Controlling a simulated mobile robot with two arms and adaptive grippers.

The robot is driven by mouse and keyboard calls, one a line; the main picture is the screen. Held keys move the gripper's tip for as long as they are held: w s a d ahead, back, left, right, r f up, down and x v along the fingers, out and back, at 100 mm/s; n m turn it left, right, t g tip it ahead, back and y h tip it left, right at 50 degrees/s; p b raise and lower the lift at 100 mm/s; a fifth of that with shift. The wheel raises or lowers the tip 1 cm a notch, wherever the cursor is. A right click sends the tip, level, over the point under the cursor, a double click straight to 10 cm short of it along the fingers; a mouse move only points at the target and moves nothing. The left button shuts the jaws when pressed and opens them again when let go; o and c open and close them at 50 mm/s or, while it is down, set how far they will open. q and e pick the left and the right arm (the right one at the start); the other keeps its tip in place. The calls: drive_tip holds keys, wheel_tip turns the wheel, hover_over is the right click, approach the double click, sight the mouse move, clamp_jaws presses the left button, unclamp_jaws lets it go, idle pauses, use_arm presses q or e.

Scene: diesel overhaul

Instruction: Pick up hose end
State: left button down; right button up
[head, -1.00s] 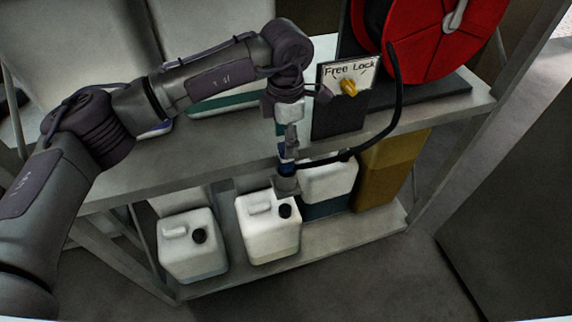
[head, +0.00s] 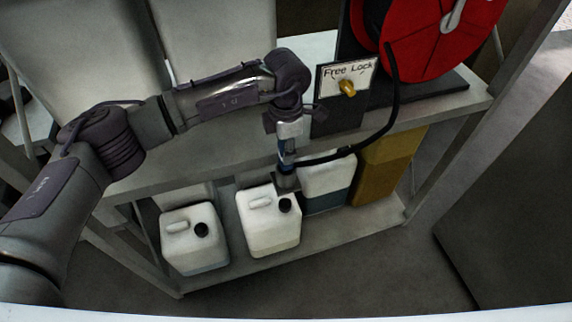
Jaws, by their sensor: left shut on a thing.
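The black hose (head: 385,125) comes off the red hose reel (head: 425,40) and curves down and left to my left gripper (head: 287,180). My left gripper points down in front of the shelf edge and is shut on the hose end. The hose end itself is mostly hidden by the gripper and too small to make out. My right gripper is not in view.
A "Free Lock" sign (head: 346,76) with a yellow knob (head: 347,88) stands beside the reel. White jugs (head: 268,225) (head: 193,240) and a yellow container (head: 388,165) stand on the lower shelf.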

use_arm(q)
drive_tip(key=shift+r, duration=0.1)
drive_tip(key=shift+w+r+b, duration=0.1)
drive_tip(key=shift+r+b, duration=0.25)
drive_tip(key=shift+r, duration=0.2)
wheel_tip(320, 180, up, 9)
drive_tip(key=b, duration=0.2)
drive_tip(key=shift+r+b, duration=0.15)
drive_tip(key=shift+b, duration=0.25)
wheel_tip(320, 180, up, 7)
drive_tip(key=p, duration=0.3)
